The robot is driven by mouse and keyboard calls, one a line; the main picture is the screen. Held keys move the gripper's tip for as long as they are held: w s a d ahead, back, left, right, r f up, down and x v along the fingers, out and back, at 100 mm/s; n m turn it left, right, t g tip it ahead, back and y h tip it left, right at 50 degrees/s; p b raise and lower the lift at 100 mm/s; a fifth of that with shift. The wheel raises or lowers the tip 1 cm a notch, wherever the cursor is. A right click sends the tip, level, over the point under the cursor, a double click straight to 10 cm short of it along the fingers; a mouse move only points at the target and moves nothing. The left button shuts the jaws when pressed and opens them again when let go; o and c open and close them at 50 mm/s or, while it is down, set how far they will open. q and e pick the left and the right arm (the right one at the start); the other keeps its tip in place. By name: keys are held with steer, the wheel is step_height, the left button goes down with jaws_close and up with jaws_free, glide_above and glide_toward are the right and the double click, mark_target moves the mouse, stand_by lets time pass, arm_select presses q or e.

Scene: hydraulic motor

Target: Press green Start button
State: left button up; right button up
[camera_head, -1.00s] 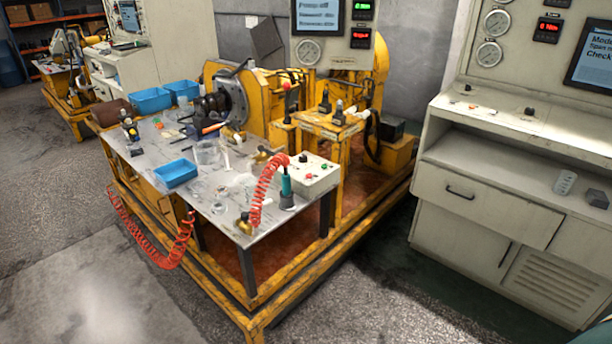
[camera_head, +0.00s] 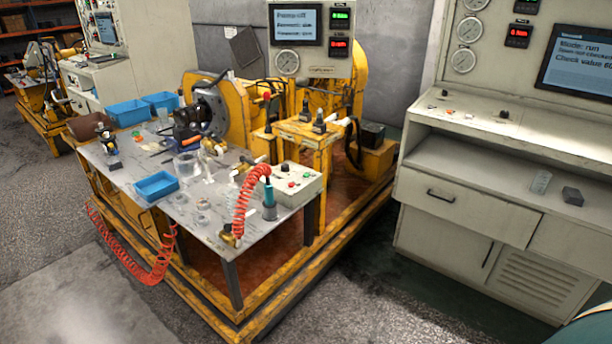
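A pale control box (camera_head: 312,188) sits at the right front corner of the grey metal work table (camera_head: 215,235). Its top has a dark knob (camera_head: 284,167), a small green button (camera_head: 306,175) and a small red button (camera_head: 291,184). The buttons are only a few pixels wide, and any label is unreadable. More small coloured buttons (camera_head: 450,110) sit on the ledge of the cream console (camera_head: 425,165) at right; I cannot tell their colours surely. Neither of my grippers is in view.
A red coiled hose (camera_head: 240,208) and a teal-handled tool (camera_head: 269,198) stand just left of the control box. Blue trays (camera_head: 157,186) and a yellow-framed motor rig (camera_head: 235,115) are further back. Open floor lies between table and console.

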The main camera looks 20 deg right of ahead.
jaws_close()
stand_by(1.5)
